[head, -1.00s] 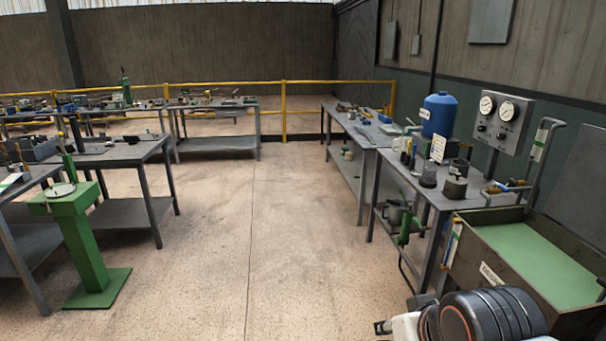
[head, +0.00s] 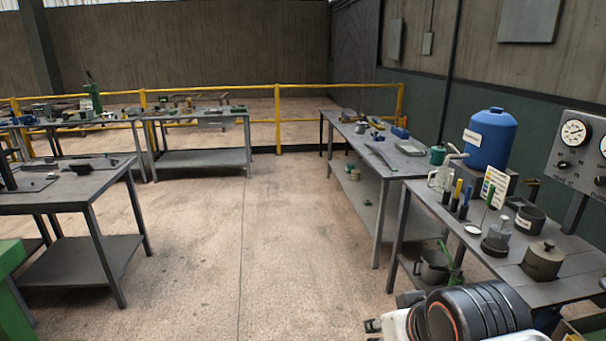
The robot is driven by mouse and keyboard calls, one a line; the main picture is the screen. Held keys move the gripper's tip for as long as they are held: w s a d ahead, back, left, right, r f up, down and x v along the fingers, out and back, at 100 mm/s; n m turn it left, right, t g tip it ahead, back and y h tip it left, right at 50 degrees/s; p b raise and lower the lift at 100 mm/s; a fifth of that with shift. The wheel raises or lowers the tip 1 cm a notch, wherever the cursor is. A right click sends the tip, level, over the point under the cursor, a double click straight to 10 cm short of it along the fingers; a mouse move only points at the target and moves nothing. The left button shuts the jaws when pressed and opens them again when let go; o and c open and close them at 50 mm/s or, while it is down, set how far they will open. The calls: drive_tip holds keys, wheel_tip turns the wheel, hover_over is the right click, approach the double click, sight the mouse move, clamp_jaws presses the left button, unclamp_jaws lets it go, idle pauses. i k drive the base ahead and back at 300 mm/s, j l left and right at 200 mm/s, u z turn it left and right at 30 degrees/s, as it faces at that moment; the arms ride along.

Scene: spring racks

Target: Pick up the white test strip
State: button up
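I cannot make out a white test strip for certain in the head view. On the right-hand bench (head: 478,262) a white card with coloured marks (head: 495,187) stands upright behind small bottles. A small pale round dish (head: 473,229) lies near the bench's left edge. My folded arm shows at the bottom right, with black ribbed parts and a white link. A small dark forked end, perhaps my gripper (head: 372,326), shows at its left side, well short of the bench; its opening is not clear.
A blue tank (head: 490,140), dark pots (head: 543,260) and a gauge panel (head: 580,150) crowd the right bench. Another bench (head: 375,148) stands beyond it. A left table (head: 85,190) and a green stand (head: 12,270) flank the open floor (head: 240,250). A yellow railing (head: 278,118) crosses the back.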

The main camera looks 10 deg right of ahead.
sight(451, 177)
drive_tip(key=i+l+u, duration=0.15)
drive_tip(key=i+u, duration=0.2)
drive_tip(key=i, duration=1.6)
drive_tip(key=z, duration=0.95)
drive_tip(key=j+z, duration=0.1)
drive_tip(key=z, duration=0.4)
drive_tip(key=i+z, duration=0.1)
drive_tip(key=z, duration=0.4)
drive_tip(key=j+z, duration=0.1)
drive_tip(key=z, duration=0.85)
drive_tip(key=j+z, duration=0.1)
drive_tip(key=z, duration=0.4)
drive_tip(key=i+j+u, duration=0.5)
drive_tip(key=i+u, duration=0.3)
drive_tip(key=i+j+u, duration=0.1)
drive_tip(key=i+u, duration=0.2)
drive_tip(key=u, duration=0.15)
